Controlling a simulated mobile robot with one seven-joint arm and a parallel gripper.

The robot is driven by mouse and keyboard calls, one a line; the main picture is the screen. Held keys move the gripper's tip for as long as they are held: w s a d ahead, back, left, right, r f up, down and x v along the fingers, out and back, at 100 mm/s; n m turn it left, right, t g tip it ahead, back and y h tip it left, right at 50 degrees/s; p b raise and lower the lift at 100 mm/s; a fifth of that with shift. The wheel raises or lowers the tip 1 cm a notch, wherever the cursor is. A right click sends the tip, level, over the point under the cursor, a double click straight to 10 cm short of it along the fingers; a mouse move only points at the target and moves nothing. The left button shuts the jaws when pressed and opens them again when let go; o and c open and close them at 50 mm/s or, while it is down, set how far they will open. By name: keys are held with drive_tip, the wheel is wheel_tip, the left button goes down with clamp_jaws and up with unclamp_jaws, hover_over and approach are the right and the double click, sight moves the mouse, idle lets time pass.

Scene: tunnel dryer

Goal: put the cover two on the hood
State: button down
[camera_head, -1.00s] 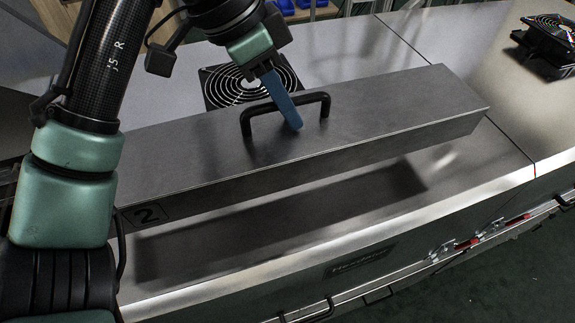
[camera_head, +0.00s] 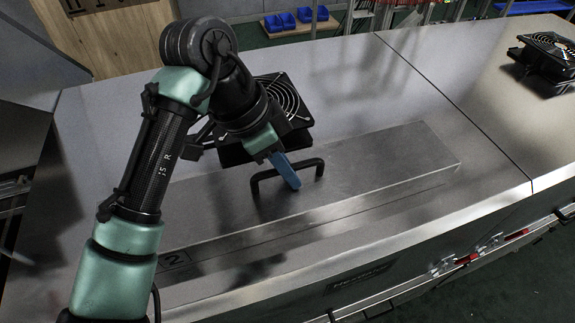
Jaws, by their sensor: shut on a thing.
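The cover two (camera_head: 375,172) is a long grey metal box with a black handle (camera_head: 313,169) on top and a label "2" at its left front. It lies low over the hood (camera_head: 495,188), a broad metal top, and appears to rest on it or very near it. My gripper (camera_head: 288,173) has blue fingers and is shut on the handle from above. My arm hides the cover's left end.
A black fan (camera_head: 285,98) stands right behind my gripper, close to the cover. Another fan (camera_head: 547,58) sits at the far right. Blue bins (camera_head: 290,19) stand behind. The hood's front edge has latches (camera_head: 480,250). Bare metal lies right of the cover.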

drive_tip(key=c, duration=1.3)
unclamp_jaws()
drive_tip(key=shift+f, duration=0.15)
drive_tip(key=o, duration=0.4)
drive_tip(key=shift+o, duration=0.2)
drive_tip(key=b+v, duration=0.2)
drive_tip(key=v, duration=1)
